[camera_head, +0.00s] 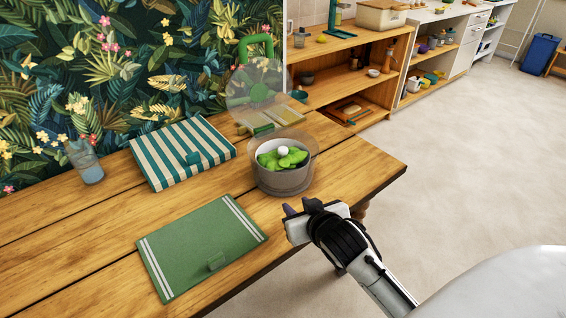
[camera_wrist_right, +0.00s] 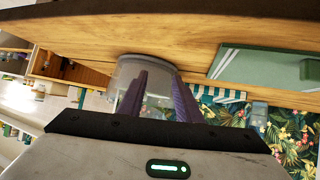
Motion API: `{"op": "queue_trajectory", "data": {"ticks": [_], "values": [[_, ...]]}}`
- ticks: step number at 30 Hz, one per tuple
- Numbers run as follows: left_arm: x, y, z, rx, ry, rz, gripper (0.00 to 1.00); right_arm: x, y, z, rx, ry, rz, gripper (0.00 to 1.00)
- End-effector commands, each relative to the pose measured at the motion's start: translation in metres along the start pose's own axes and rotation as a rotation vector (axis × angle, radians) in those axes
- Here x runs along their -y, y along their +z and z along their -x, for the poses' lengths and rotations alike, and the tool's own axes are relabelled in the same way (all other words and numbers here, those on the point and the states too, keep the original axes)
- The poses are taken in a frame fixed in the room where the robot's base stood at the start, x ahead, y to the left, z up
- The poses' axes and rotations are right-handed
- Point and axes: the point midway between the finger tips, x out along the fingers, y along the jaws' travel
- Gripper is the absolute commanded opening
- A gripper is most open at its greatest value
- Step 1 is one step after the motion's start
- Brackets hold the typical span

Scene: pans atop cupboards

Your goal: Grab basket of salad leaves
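The basket of salad leaves (camera_head: 283,180) is a round grey-brown bowl with a clear upper wall. It stands on the wooden table with green leaves and a small white ball inside. In the right wrist view, which is turned over, a clear round vessel (camera_wrist_right: 147,68) shows beyond and partly between the fingers. My right gripper (camera_head: 300,207) is off the table's front edge, below and slightly right of the basket in the head view. Its two purple fingers (camera_wrist_right: 159,82) are apart with nothing held between them. My left gripper is not in view.
A clear lid with a green knob (camera_head: 259,92) is behind the basket, partly overlapping a small board (camera_head: 262,119). Open floor (camera_head: 470,150) lies right of the table.

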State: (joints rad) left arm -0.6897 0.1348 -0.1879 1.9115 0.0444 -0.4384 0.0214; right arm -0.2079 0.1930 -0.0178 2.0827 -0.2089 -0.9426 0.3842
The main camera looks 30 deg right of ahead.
Motion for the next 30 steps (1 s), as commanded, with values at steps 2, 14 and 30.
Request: {"op": "queue_trajectory", "data": {"ticks": [2, 14, 30], "values": [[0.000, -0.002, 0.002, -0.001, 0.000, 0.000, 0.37, -0.012, -0.038, -0.013, -0.093, 0.025, -0.040, 0.32], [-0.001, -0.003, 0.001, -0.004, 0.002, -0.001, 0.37, -0.029, -0.089, -0.030, -0.227, 0.047, -0.098, 0.32], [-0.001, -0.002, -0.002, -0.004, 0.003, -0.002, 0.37, -0.032, -0.102, -0.094, -0.224, 0.046, -0.098, 0.32]]}}
